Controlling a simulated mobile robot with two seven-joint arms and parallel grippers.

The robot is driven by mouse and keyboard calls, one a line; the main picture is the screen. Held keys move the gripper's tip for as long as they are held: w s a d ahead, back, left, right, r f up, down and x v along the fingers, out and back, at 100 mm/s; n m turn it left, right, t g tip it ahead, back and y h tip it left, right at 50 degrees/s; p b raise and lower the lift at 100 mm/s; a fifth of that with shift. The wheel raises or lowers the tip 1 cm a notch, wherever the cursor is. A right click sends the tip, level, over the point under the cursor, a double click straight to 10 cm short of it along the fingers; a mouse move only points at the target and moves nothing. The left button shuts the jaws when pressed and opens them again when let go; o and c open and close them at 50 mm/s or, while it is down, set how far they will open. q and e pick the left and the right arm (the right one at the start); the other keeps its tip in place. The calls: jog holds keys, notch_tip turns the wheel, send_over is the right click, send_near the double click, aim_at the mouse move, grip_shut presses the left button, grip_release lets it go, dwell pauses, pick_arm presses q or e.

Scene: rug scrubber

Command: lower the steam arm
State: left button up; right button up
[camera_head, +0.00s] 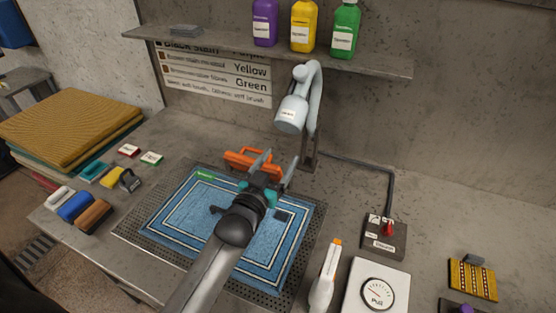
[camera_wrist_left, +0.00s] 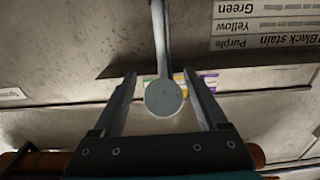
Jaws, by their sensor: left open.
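The steam arm (camera_head: 313,100) is a pale grey curved arm on a post at the back of the bench. Its labelled head (camera_head: 291,114) hangs raised, above and behind the blue rug (camera_head: 172,217). My left gripper (camera_head: 278,163) is open and empty over the rug's far edge, below and slightly left of the head. In the left wrist view, the open fingers (camera_wrist_left: 166,88) have the round grey head (camera_wrist_left: 163,98) showing between them, farther off; no contact is visible. My right gripper is not in view.
A control box with a red knob (camera_head: 388,230), a gauge box (camera_head: 376,290) and a white spray tool (camera_head: 325,280) stand at right. Brushes (camera_head: 75,207) lie at left. A shelf (camera_head: 370,63) with bottles overhangs the back.

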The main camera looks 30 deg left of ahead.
pick_arm(q)
jog(key=s+b, duration=0.1)
jog(key=s, duration=1.4)
jog(key=shift+s+d, duration=0.15)
jog(key=shift+d, duration=0.3)
